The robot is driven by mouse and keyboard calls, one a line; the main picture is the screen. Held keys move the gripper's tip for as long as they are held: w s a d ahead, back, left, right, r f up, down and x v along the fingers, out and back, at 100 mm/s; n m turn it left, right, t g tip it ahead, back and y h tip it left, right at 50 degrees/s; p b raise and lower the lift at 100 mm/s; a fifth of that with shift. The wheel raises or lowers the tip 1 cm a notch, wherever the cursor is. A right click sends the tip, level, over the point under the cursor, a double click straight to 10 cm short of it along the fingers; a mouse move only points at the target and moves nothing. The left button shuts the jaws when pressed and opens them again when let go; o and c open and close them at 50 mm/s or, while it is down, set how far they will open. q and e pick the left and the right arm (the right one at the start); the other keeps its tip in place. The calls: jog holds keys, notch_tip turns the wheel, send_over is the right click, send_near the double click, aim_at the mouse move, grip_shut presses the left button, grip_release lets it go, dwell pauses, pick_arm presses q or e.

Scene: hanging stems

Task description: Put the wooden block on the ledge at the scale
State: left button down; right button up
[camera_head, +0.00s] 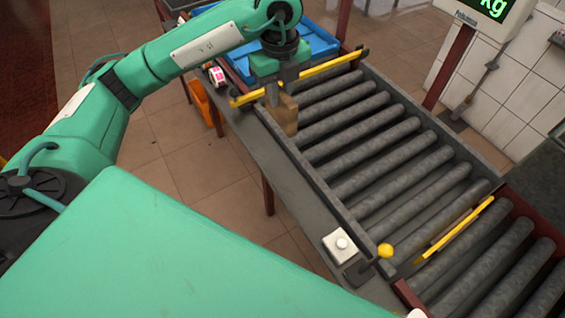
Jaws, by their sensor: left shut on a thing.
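My left gripper (280,97) points down at the far left end of the roller conveyor. It is shut on the wooden block (286,118), a light brown piece that shows below the fingers. The block is by the conveyor's left side rail; I cannot tell whether it touches anything beneath. The grey ledge (268,165) runs along the conveyor's near left side. The scale's display (490,8), with green "kg" lettering, stands on a post at the upper right. The rollers (375,150) beside the block are bare. My right gripper is not in view.
A yellow bar (325,68) crosses the far rollers close to my gripper. Another yellow bar (455,230) lies nearer. A white button box (342,245) and a yellow knob (385,250) sit at the near end. A blue crate (318,42) stands behind; an orange crate (206,103) is lower left.

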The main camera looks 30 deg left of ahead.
aim_at(280, 123)
pick_arm(q)
notch_tip(280, 123, down, 9)
jog(key=shift+s, duration=0.1)
jog(key=shift+f+p, duration=1.2)
jog(key=shift+f, duration=4.25)
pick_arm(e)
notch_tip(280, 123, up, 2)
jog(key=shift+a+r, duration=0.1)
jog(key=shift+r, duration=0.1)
pick_arm(q)
jog(key=shift+f, duration=0.1)
jog(key=c, duration=1.3)
grip_release()
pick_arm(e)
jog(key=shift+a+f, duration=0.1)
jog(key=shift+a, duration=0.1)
